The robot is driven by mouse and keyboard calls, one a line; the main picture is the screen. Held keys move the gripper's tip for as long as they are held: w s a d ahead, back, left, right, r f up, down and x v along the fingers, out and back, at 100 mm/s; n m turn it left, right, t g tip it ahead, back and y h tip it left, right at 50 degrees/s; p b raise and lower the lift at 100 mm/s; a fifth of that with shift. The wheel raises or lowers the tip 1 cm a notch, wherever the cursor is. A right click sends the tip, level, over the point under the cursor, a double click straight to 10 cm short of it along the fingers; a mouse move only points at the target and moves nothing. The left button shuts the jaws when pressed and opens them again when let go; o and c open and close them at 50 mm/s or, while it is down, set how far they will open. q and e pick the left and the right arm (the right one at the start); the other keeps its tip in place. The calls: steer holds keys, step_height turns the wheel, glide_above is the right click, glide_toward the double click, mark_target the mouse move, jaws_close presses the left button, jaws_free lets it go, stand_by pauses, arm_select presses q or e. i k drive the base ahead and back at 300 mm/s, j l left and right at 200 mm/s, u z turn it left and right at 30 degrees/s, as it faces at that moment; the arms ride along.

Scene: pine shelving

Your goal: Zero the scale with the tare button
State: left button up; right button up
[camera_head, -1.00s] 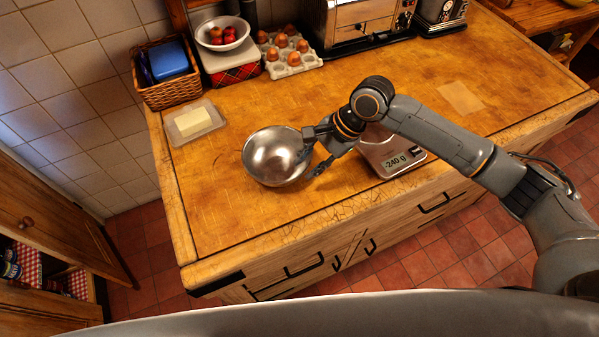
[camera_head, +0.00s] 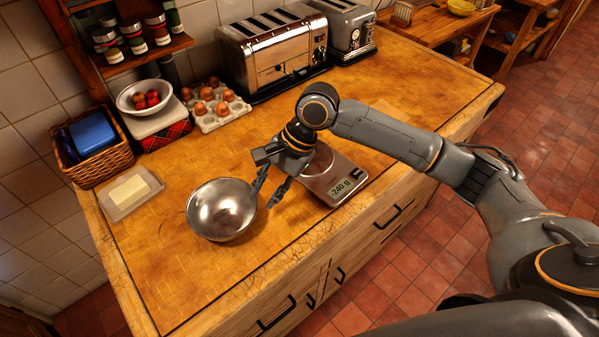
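The kitchen scale (camera_head: 317,185) sits near the counter's front edge, and its display (camera_head: 342,187) reads -240 g. A small dark patch (camera_head: 357,173) beside the display may be the tare button; it is too small to be sure. The plate looks empty, partly hidden behind my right wrist. A shiny metal bowl (camera_head: 220,210) stands upright on the counter left of the scale. My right gripper (camera_head: 270,188) is open and empty, its fingers spread between bowl and scale, close to the bowl's rim. I cannot tell whether they touch it. My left gripper is out of view.
A butter dish (camera_head: 112,200), wicker basket (camera_head: 108,168), bowl of red fruit (camera_head: 126,96) and egg tray (camera_head: 232,115) stand at the back left. A toaster (camera_head: 240,60) is behind the scale. The counter (camera_head: 175,275) is clear in front of the bowl.

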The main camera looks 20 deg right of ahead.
mark_target(357, 173)
steer(key=z, duration=1.15)
